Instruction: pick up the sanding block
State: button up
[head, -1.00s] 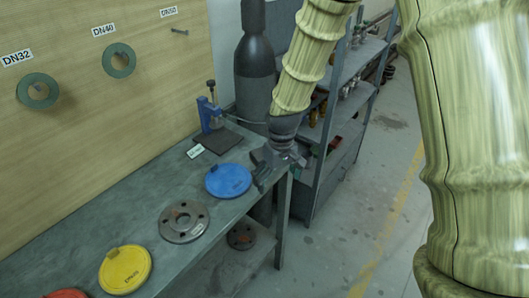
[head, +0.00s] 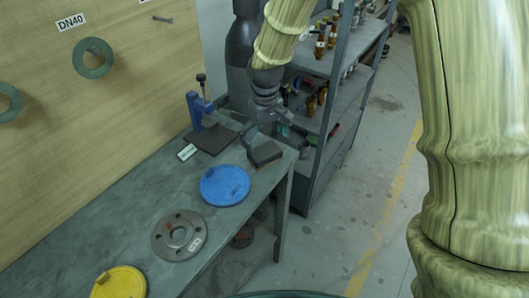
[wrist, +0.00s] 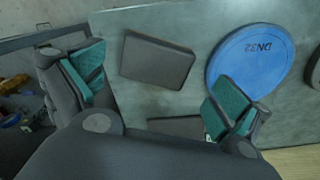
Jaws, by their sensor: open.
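The sanding block (head: 265,153), a dark grey-brown rectangular block, lies on the workbench near its right end, beside the blue disc. In the wrist view the block (wrist: 157,60) lies flat between the lines of the two fingers, nearer the top of the picture. My gripper (head: 264,130) is open and empty, above the bench just behind the block in the head view. In the wrist view its teal-padded fingers (wrist: 160,88) are spread wide and neither visibly touches the block.
A blue disc (head: 224,185) lies close to the block. A blue stand (head: 199,110) on a dark base (head: 213,139) is at the back of the bench. A metal flange (head: 179,236) and yellow disc (head: 119,283) lie farther left. A shelf rack (head: 325,64) stands right of the bench.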

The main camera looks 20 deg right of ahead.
aim_at(265, 150)
jog(key=shift+f, duration=0.4)
jog(key=shift+s+d+f, duration=0.1)
jog(key=shift+f, duration=0.05)
jog(key=shift+w+f+p, duration=0.25)
jog(key=shift+f+p, duration=0.15)
jog(key=shift+f, duration=0.25)
jog(key=shift+w+f+p, duration=0.2)
jog(key=shift+f+p, duration=0.15)
jog(key=shift+f, duration=0.25)
jog(key=shift+f+p, duration=0.3)
jog(key=shift+f, duration=1.05)
jog(key=c, duration=1)
jog(key=shift+o, duration=0.2)
jog(key=shift+w+r, duration=0.1)
